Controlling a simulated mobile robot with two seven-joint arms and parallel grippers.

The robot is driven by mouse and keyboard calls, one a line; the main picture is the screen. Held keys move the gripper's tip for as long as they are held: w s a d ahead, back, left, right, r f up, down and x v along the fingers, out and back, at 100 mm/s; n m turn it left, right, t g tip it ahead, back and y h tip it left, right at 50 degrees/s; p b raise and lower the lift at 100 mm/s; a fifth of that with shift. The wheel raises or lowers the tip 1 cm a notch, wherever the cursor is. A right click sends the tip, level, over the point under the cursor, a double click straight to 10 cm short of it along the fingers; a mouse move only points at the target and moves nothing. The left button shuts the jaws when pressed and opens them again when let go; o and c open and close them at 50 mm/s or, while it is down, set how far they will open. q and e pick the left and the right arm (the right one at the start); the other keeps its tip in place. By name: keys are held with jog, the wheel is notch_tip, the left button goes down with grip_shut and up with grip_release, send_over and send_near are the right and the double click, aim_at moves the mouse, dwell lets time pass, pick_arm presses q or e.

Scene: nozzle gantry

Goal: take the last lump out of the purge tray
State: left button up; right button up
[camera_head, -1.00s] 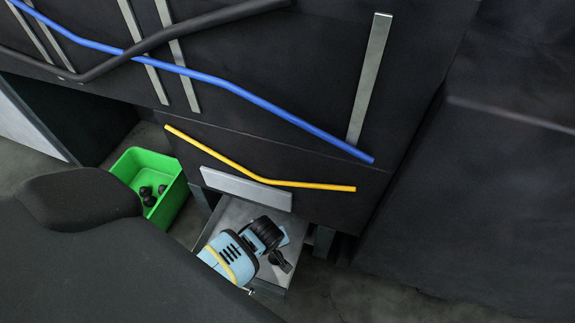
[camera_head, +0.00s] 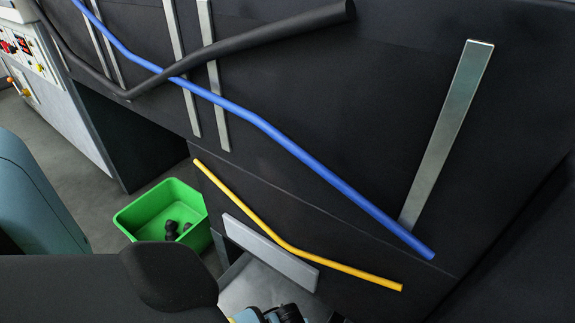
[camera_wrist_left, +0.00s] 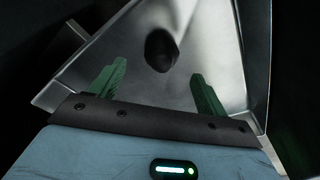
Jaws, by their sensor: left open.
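The purge tray (camera_head: 250,288) is a grey metal tray at the bottom of the head view, below the black panel. In the left wrist view its bare metal floor and walls (camera_wrist_left: 215,45) fill most of the picture. One dark, rounded lump (camera_wrist_left: 161,50) lies in it. My left gripper (camera_wrist_left: 155,75) is open, its two green fingers apart and pointing into the tray. The lump is beyond the fingertips, between their lines; nothing is held. In the head view my left gripper's body is mostly cut off by the bottom edge. My right gripper is not in view.
A green bin (camera_head: 137,232) with several dark lumps (camera_head: 171,228) stands on the floor left of the tray. A pale plate (camera_head: 270,252) and a yellow bar (camera_head: 245,213) are on the panel above the tray. Blue (camera_head: 300,152) and black hoses cross the panel higher up.

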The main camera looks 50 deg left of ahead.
pick_arm(q)
jog(key=shift+f, duration=0.15)
jog(key=shift+a+f, duration=0.1)
jog(key=shift+f, duration=0.1)
jog(key=f+b, duration=0.2)
jog(key=f, duration=0.1)
jog(key=f+b, duration=0.1)
jog(key=shift+w+a+f, duration=0.1)
jog(key=shift+a+f, duration=0.2)
jog(key=shift+f, duration=0.1)
jog(key=shift+r, duration=0.1)
